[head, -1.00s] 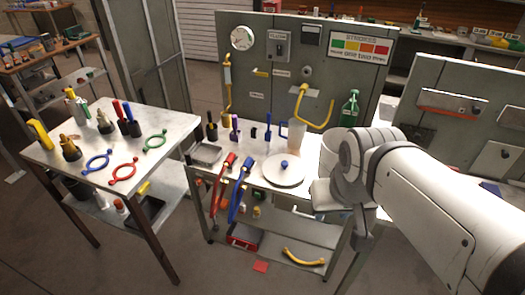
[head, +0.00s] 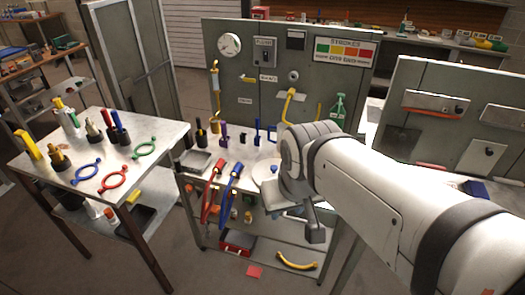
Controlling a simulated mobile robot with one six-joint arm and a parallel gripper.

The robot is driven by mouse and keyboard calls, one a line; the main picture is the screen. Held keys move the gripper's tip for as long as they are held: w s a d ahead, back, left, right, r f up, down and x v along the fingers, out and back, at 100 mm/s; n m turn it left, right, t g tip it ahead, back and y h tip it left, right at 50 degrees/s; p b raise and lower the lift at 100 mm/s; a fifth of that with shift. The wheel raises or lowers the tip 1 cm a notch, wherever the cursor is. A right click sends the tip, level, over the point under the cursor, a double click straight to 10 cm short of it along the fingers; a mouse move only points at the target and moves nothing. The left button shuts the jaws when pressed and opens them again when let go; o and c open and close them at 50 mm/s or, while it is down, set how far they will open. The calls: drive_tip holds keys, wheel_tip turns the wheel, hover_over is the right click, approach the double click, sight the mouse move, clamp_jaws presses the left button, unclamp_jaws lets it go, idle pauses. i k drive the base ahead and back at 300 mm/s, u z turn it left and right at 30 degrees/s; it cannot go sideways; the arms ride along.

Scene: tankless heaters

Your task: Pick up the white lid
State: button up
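The white lid (head: 262,170) is a flat round disc lying on the metal workbench (head: 222,170) in front of the grey panel. A blue knob stood on its middle in the earlier frame. Now my arm covers most of the lid, and only its left part shows clearly. The end of my arm, with my gripper (head: 275,197), is in front of the lid in the picture. I cannot make out the fingertips. I cannot tell whether it touches the lid.
Red pliers (head: 212,190) and blue pliers (head: 230,188) hang at the bench's front edge, left of the lid. A metal tray (head: 194,162) lies at the bench's left. A side table (head: 110,150) holds coloured tools. The upright panel (head: 300,75) stands behind.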

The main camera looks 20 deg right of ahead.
sight(267, 168)
drive_tip(key=i, duration=0.9)
drive_tip(key=u, duration=0.05)
